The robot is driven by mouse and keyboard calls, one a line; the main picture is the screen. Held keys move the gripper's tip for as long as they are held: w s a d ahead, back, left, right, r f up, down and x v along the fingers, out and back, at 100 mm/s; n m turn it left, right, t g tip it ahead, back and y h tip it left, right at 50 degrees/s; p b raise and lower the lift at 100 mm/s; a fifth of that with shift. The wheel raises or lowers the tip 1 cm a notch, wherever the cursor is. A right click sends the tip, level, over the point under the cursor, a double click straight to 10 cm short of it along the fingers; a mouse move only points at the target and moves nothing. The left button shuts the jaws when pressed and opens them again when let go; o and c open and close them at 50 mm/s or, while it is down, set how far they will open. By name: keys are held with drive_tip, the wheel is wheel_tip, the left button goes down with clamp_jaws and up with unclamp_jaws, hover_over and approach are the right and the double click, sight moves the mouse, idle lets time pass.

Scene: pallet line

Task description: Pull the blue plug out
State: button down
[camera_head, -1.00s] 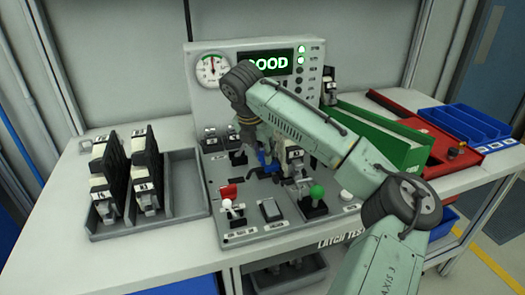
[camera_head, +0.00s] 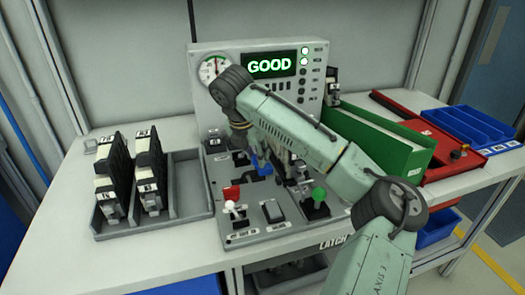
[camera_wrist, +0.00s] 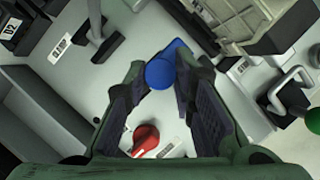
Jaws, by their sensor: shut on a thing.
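The blue plug (camera_wrist: 160,73) has a round blue head and shows between my fingertips in the wrist view. In the head view it is a small blue piece (camera_head: 262,168) over the grey test panel (camera_head: 250,235), below my wrist. My gripper (camera_wrist: 159,78) is shut on it, one finger on each side. The plug's lower end and its socket are hidden, so I cannot tell how far it sits in the panel.
A red knob (camera_wrist: 146,137) lies close to my fingers. A green-topped lever (camera_head: 318,193) stands on the panel's right. The display (camera_head: 271,65) reads GOOD. Black and white units (camera_head: 148,172) stand at left, partly in a grey tray (camera_head: 184,165). A green bin (camera_head: 385,145) is at right.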

drive_tip(key=c, duration=1.3)
unclamp_jaws()
drive_tip(key=shift+a, duration=0.25)
drive_tip(key=shift+c, duration=0.2)
drive_tip(key=v, duration=1.2)
drive_tip(key=shift+d, duration=0.15)
drive_tip(key=shift+s, duration=0.1)
